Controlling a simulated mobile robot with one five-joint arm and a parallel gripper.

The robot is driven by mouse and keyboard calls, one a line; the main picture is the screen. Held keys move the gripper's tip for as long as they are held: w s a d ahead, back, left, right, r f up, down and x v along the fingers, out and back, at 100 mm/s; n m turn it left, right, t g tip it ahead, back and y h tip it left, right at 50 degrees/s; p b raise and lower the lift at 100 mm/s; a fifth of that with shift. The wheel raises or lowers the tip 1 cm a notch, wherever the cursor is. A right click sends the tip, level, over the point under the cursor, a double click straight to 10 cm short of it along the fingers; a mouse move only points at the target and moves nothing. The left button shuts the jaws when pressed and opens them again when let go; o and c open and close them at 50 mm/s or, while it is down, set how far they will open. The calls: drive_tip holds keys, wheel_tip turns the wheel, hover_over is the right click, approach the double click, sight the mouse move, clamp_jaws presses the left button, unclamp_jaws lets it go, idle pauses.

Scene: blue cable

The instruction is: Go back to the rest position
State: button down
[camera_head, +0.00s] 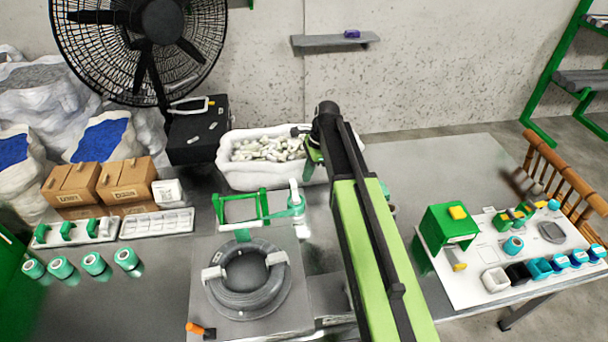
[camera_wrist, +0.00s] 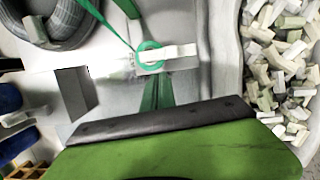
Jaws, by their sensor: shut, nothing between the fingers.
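The coiled cable (camera_head: 247,292) looks dark grey and lies flat on a grey plate (camera_head: 207,325) on the table. White pieces sit across the coil at its left and right sides. Part of the coil shows at the top left of the wrist view (camera_wrist: 68,28). My arm rises from the bottom right of the head view and bends down at its far end. My gripper (camera_head: 313,158) hangs there, above the table near the white bin, apart from the coil. It is shut and empty. Its fingertips are partly hidden by the arm.
A white bin (camera_head: 228,172) of pale pieces stands behind. A green frame (camera_head: 241,209) and a teal roll (camera_head: 296,203) stand behind the coil. An orange-handled tool (camera_head: 199,329) lies front left. Boxes (camera_head: 125,181) are left; a loaded white board (camera_head: 470,290) is right.

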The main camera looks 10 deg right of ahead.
drive_tip(key=p+v, duration=0.1)
drive_tip(key=v, duration=0.2)
drive_tip(key=shift+d, duration=0.1)
drive_tip(key=s+n+h, duration=0.2)
drive_tip(key=s+n, duration=1.4)
drive_tip(key=n, duration=0.1)
drive_tip(key=shift+s+d+f+h, duration=0.3)
drive_tip(key=shift+s+d+h, duration=0.1)
drive_tip(key=shift+d, duration=0.05)
